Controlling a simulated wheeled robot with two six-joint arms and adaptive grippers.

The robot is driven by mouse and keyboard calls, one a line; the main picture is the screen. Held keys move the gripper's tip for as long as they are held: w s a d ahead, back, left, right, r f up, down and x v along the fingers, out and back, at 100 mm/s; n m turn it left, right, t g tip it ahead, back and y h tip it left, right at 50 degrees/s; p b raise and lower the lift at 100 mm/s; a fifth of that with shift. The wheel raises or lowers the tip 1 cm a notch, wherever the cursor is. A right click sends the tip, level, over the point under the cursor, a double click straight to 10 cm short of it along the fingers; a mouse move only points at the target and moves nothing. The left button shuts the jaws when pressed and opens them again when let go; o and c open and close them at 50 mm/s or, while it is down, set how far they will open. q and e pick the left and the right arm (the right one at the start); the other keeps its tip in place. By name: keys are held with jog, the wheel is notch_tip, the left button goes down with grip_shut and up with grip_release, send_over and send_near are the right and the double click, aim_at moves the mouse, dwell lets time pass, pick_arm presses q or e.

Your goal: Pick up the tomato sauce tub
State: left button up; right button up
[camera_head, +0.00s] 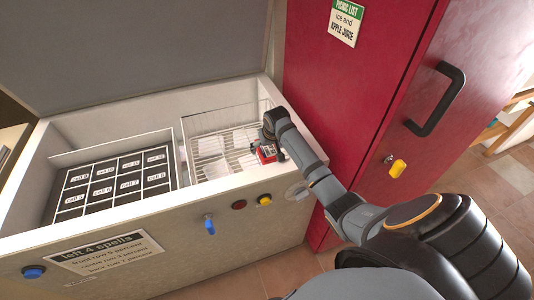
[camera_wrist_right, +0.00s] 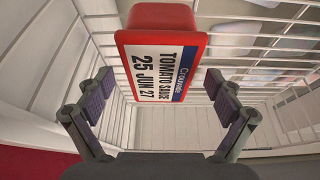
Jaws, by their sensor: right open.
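The tomato sauce tub is red with a white label reading "TOMATO SAUCE 25 JUN 27". In the head view the tub (camera_head: 266,153) is at the right end of the white wire basket, beside my right gripper (camera_head: 275,158). In the right wrist view the tub (camera_wrist_right: 162,55) is at the upper middle, ahead of my open right gripper (camera_wrist_right: 160,108). The two dark finger pads stand apart on either side of its lower part, with gaps showing. Nothing is held. My left gripper is not in view.
The wire basket (camera_head: 190,132) hangs in an open white chest with a raised grey lid (camera_head: 140,45). A labelled grid of black cells (camera_head: 110,188) fills its left side. A red cabinet (camera_head: 340,80) with a black handle (camera_head: 437,100) stands close on the right.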

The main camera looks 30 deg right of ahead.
jog(key=shift+f+p, duration=0.1)
jog(key=shift+p, duration=0.25)
jog(key=shift+c, duration=0.7)
jog(key=c, duration=1.4)
